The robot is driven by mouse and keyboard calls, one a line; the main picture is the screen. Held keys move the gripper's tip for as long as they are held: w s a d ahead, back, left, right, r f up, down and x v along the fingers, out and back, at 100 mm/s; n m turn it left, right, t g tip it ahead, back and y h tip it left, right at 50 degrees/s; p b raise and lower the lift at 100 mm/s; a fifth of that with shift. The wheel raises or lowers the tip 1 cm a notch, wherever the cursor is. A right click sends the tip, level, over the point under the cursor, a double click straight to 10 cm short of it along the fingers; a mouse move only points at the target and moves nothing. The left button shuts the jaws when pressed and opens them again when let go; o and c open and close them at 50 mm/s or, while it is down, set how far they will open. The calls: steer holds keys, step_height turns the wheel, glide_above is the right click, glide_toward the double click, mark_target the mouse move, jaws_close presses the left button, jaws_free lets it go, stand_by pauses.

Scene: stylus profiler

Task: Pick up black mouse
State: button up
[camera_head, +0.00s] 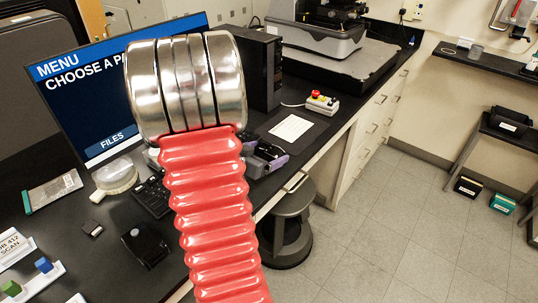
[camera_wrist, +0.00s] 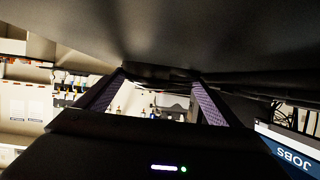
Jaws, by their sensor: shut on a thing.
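My gripper (camera_head: 266,158), with purple inner pads, is partly hidden behind my red ribbed arm, over the front edge of the black desk. In the wrist view its two fingers converge toward the top middle (camera_wrist: 160,76). The gripper is shut on a dark thing, which I take to be the black mouse (camera_wrist: 158,71). Only a dark sliver of it shows between the fingertips, against dark surroundings. Whether it touches the desk I cannot tell.
A monitor (camera_head: 75,100) and keyboard (camera_head: 152,197) stand on the desk at left. A black device with a knob (camera_head: 146,246) lies in front. A white pad (camera_head: 291,128) and a red-buttoned box (camera_head: 321,103) lie beyond. A grey stool (camera_head: 288,225) stands below the edge. The floor at right is mostly clear.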

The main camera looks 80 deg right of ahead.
mark_target(267, 151)
steer(key=shift+r, duration=5.05)
steer(key=shift+s, duration=0.1)
